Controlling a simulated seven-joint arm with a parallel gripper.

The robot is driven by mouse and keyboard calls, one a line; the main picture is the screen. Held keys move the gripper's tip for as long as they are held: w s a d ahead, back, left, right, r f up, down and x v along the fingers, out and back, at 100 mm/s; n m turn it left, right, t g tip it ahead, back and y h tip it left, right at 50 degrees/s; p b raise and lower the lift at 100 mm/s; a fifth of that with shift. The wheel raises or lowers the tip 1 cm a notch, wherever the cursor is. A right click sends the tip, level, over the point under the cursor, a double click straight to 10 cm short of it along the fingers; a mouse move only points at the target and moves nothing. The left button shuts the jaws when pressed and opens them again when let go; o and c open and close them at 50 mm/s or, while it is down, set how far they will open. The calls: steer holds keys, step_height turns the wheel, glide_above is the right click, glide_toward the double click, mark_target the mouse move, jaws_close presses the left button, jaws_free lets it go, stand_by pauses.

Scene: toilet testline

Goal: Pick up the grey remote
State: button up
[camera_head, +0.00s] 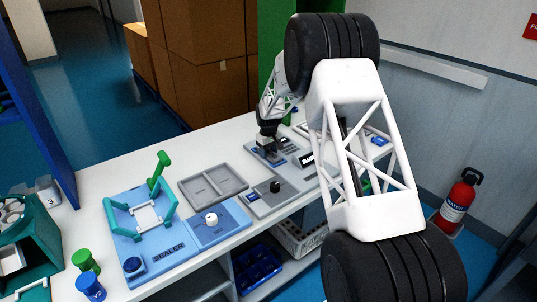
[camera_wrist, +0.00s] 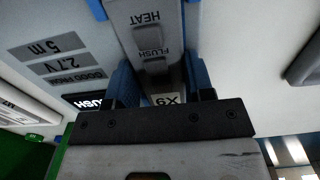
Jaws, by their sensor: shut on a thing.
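The grey remote (camera_wrist: 152,38), with raised buttons and the words HEAT and FLUSH, runs up through the middle of the wrist view. My gripper (camera_wrist: 161,80) is shut on it, with one blue finger on each side. A light label reading X9 shows on it close to the gripper's dark bar. In the head view my gripper (camera_head: 267,142) is low over the grey test station at the far part of the bench. The remote is too small there to tell apart. I cannot tell whether it touches the station.
A blue sealer station (camera_head: 180,249) with green clamp parts is at the bench's near left. Green and blue knobs stand at the left. A fire extinguisher (camera_head: 456,200) stands on the right.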

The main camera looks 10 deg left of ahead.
mark_target(269, 152)
steer(key=shift+r, duration=0.1)
steer(key=shift+r, duration=1.4)
steer(key=shift+s+r, duration=0.1)
steer(key=shift+r, duration=0.25)
steer(key=s+d, duration=0.1)
steer(key=s, duration=0.4)
steer(key=s+d+r, duration=0.1)
steer(key=s+d, duration=0.1)
steer(key=s, duration=0.3)
steer(key=s+d, duration=0.2)
steer(key=s, duration=0.3)
steer(key=shift+d+r, duration=0.1)
steer(key=shift+r, duration=0.05)
steer(key=s+a, duration=0.4)
steer(key=s, duration=0.1)
steer(key=s+a, duration=0.4)
steer(key=s, duration=0.1)
steer(key=s+a+f, duration=0.1)
steer(key=s+a, duration=0.3)
steer(key=s, duration=0.1)
steer(key=shift+s+f, duration=0.1)
steer(key=shift+s, duration=0.2)
steer(key=shift+w, duration=0.1)
